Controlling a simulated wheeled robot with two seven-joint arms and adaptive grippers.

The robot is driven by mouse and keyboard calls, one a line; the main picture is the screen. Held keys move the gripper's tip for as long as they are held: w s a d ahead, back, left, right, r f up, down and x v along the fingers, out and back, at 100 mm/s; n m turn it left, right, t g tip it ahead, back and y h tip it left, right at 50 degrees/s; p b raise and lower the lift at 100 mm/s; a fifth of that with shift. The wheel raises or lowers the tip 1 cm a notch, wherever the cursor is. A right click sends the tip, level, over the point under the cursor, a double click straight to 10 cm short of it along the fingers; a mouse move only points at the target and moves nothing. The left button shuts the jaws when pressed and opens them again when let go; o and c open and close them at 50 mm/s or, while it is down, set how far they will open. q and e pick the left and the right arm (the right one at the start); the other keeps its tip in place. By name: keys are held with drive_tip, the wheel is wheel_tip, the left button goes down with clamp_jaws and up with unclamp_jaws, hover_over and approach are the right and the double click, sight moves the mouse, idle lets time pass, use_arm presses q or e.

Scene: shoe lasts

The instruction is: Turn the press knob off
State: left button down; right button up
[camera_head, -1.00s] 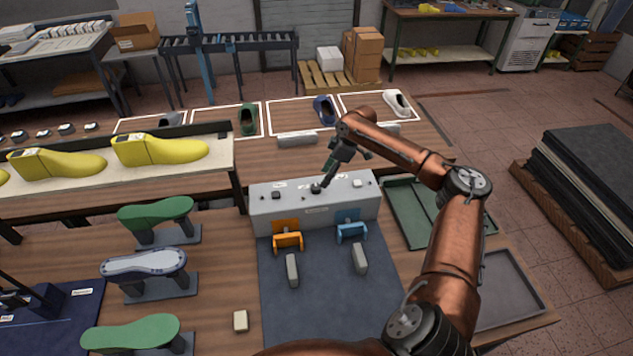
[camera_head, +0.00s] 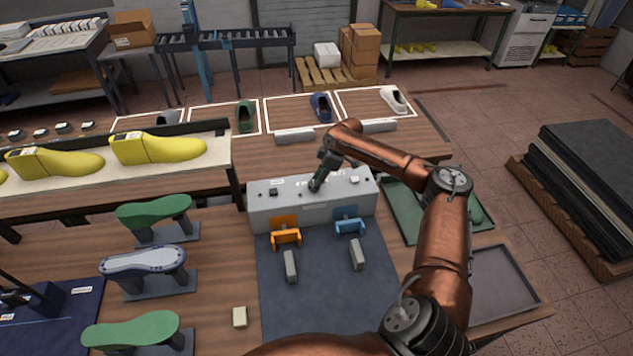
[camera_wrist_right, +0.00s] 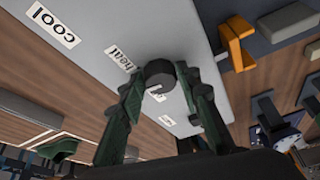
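The press knob (camera_wrist_right: 158,74) is a dark round knob with a light pointer mark, on the face of a pale grey control box (camera_head: 345,203). In the wrist view, labels reading "cool" (camera_wrist_right: 54,26) and "heat" (camera_wrist_right: 121,60) lie near it; other small labels are too unclear to read. My right gripper (camera_head: 316,186) is down at the box and mostly hides the knob in the head view. In the wrist view its green-and-dark fingers (camera_wrist_right: 160,73) straddle the knob, one on each side, apparently slightly apart from it. My left gripper is not in view.
An orange bracket (camera_head: 286,237) and a blue bracket (camera_head: 350,227) stand in front of the box. Green (camera_head: 155,211) and yellow (camera_head: 158,149) shoe forms stand to the left. Green (camera_head: 407,215) and grey (camera_head: 515,287) trays lie to the right. The dark mat (camera_head: 325,305) is mostly clear.

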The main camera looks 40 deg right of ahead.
drive_tip(key=c, duration=0.7)
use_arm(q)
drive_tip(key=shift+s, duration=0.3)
use_arm(e)
drive_tip(key=shift+o, duration=0.2)
